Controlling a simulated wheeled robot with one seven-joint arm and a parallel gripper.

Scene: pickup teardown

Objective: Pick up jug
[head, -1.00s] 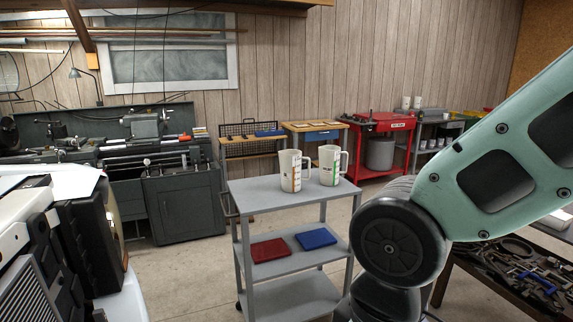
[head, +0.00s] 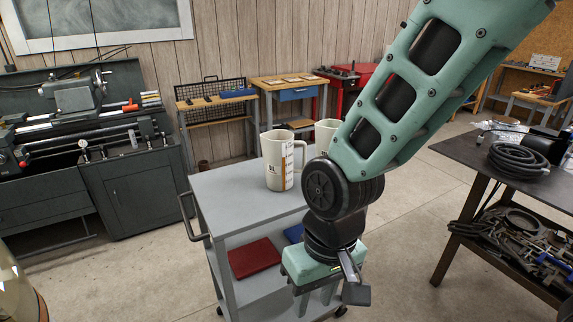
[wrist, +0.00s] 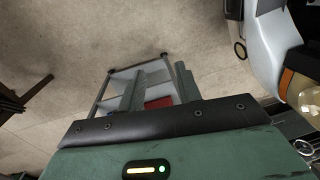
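Two off-white jugs with printed scales stand upright on the top of a grey cart (head: 235,196). The left jug (head: 274,165) shows fully, with its handle to the right. The right jug (head: 325,133) is mostly hidden behind my arm. My gripper (head: 315,303) hangs pointing down, in front of the cart and lower in the picture than the jugs. In the wrist view its two fingers (wrist: 160,70) are apart with nothing held between them. No jug shows in the wrist view.
A red case (head: 254,258) and a blue case (head: 294,233) lie on the cart's middle shelf. A dark table (head: 470,158) with a coiled hose (head: 518,159) stands at right. A lathe (head: 85,140) is at left. Floor is clear between cart and table.

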